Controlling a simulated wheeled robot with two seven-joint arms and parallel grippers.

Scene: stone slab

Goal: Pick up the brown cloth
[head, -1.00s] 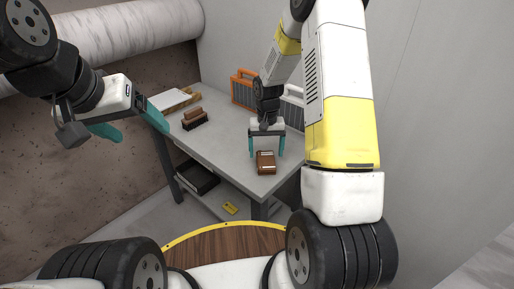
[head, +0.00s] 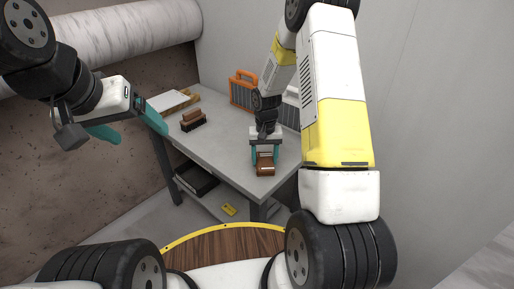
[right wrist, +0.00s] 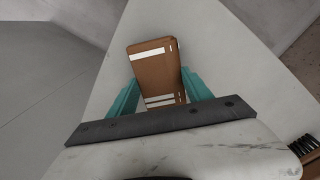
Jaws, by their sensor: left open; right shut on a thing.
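The brown cloth (head: 265,169) is a folded brown bundle with pale stripes near the front right end of the grey table. It also shows in the right wrist view (right wrist: 155,72), between the teal fingers. My right gripper (head: 265,157) is shut on the cloth, one finger on each side; the right wrist view also shows this gripper (right wrist: 163,95). Whether the cloth touches the tabletop is hard to tell. My left gripper (head: 130,128) is open and empty, in the air left of the table.
On the grey table (head: 220,145) stand a brown-handled brush (head: 193,120), an orange case (head: 243,92) and a white board (head: 173,102). A grey panel (head: 290,113) is behind my right arm. A yellow tag (head: 229,209) lies below. The table's middle is clear.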

